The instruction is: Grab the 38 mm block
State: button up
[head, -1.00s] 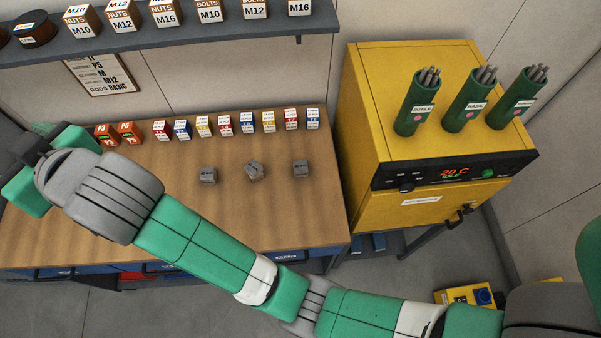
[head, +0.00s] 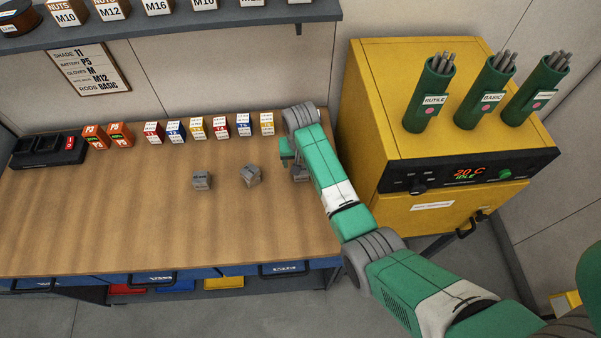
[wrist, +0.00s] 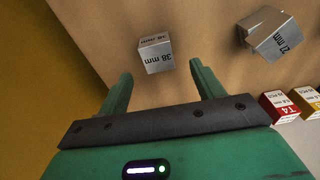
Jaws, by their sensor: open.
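The 38 mm block (wrist: 156,53) is a small grey metal block on the wooden bench, its label readable in the wrist view. My gripper (wrist: 160,78) is open and empty, with the block just beyond its fingertips and roughly between them in the picture. I cannot tell the exact height of the fingers over the bench. In the head view my gripper (head: 290,160) is over the bench's right end, and my arm largely hides the 38 mm block there. A second grey block (wrist: 270,34) reading 27 mm lies to the right in the wrist view.
Two other grey blocks show in the head view, one in the middle (head: 250,175) and one further left (head: 202,180). A row of small labelled boxes (head: 198,129) stands behind. The yellow oven (head: 375,150) is close on the right.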

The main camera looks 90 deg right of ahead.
notch_tip(320, 180, down, 6)
jog(key=shift+s+d+r+b, duration=0.1)
jog(key=shift+s+d+b, duration=0.05)
jog(key=shift+b, duration=0.15)
jog(key=c, duration=1.2)
jog(key=shift+r, duration=0.1)
jog(key=shift+r, duration=0.3)
jog(key=r, duration=0.1)
jog(key=a+r, duration=0.1)
jog(key=r, duration=0.1)
jog(key=shift+p, duration=0.4)
jog(key=s+a, duration=0.1)
jog(key=a, duration=0.3)
jog(key=s+a, duration=0.2)
jog(key=a, duration=0.3)
jog(key=s+a+r+p, duration=0.1)
jog(key=a, duration=0.4)
jog(key=shift+s+a+r, duration=0.1)
jog(key=shift+s+a, duration=0.1)
jog(key=shift+s, duration=0.05)
